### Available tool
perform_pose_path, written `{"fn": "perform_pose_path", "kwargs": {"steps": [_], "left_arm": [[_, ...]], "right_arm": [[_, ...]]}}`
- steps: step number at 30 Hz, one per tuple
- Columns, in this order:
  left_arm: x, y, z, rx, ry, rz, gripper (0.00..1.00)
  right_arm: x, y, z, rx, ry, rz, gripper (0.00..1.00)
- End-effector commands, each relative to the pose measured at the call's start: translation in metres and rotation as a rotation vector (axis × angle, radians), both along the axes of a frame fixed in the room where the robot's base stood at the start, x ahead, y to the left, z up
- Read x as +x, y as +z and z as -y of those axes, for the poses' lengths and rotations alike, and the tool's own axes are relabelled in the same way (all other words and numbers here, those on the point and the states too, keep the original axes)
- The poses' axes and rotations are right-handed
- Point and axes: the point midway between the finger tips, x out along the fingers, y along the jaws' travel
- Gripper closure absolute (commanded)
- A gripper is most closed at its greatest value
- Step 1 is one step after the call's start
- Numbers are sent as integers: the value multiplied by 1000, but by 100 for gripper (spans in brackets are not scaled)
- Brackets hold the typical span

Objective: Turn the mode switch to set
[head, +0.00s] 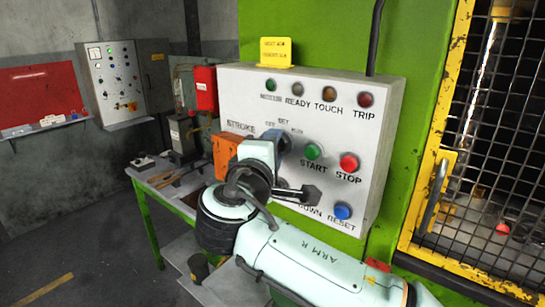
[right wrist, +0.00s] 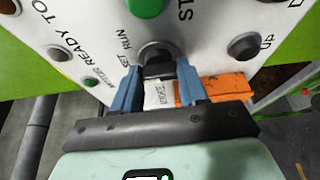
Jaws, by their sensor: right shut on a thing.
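The mode switch (right wrist: 155,52) is a dark round knob on the light grey control panel (head: 235,95), with the SET and RUN lettering beside it in the right wrist view. My right gripper (right wrist: 157,68) has its two blue fingers on either side of the knob, shut on it. In the head view my right gripper (head: 281,146) is against the panel, left of the green START button (head: 313,151), and hides the knob. Which label the knob points to cannot be made out. My left gripper is in neither view.
The red STOP button (head: 349,162) and blue RESET button (head: 342,211) sit right of my arm. An orange box (head: 227,152) is at the panel's left edge, above a green-legged bench (head: 148,215). A yellow-framed mesh guard (head: 490,130) stands at the right.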

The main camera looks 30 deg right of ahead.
Motion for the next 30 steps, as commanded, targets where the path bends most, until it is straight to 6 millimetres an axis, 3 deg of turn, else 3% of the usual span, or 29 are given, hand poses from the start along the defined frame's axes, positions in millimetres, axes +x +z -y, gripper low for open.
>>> {"fn": "perform_pose_path", "kwargs": {"steps": [17,18,20,30], "left_arm": [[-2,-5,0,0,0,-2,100],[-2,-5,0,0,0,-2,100],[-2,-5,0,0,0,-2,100],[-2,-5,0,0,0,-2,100]], "right_arm": [[0,0,0,17,-1,37,88],[0,-1,0,17,-1,37,54],[0,-1,0,17,-1,37,35],[-1,0,-1,16,0,37,32]]}}
